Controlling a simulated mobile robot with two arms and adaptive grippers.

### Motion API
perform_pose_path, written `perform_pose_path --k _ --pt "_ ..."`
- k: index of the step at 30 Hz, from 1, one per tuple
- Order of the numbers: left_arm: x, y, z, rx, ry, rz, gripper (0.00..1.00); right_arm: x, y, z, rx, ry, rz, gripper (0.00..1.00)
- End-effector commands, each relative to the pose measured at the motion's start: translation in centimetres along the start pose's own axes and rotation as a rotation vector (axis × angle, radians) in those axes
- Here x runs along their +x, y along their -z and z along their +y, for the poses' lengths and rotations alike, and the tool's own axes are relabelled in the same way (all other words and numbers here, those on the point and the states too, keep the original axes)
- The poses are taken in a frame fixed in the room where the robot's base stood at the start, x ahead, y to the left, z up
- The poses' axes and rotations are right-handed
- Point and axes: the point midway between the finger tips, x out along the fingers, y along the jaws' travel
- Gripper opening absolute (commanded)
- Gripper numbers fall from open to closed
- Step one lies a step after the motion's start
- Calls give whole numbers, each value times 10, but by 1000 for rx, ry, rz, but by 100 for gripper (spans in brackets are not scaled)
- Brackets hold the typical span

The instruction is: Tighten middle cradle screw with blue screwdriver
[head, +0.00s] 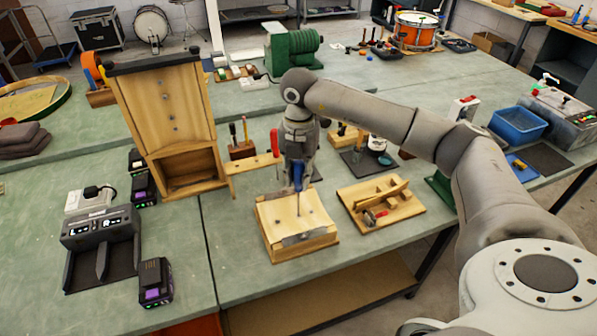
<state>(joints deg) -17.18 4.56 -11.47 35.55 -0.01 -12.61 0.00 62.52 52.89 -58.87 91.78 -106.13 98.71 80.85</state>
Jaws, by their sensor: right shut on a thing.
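My right gripper (297,180) is shut on the blue screwdriver (298,176) above the front of the bench. The screwdriver points down, and its thin shaft reaches toward the wooden cradle (270,238). Its tip is near the cradle's upper surface, right of centre; I cannot tell whether it touches a screw. A small dark screw head (278,221) shows on the cradle left of the shaft. Other screws are too small to tell apart. My left gripper is not in view.
A wooden tray with a clamp (383,207) lies right of the cradle. A tall wooden stand (165,110) rises at the left behind it. A charger (101,235) and battery packs (156,281) sit at the front left. A red-handled tool (275,143) stands close left of my right gripper.

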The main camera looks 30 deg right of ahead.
Motion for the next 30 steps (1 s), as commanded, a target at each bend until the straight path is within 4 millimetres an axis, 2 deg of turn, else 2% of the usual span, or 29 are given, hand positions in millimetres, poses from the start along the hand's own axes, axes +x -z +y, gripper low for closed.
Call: perform_pose_path --k 6,17,30 --pt "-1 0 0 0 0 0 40 4 1 -2 38 9 5 0" --pt "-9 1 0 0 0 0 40 3 1 -4 409 10 3 0" --pt "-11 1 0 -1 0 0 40 3 0 -4 484 9 1 0"
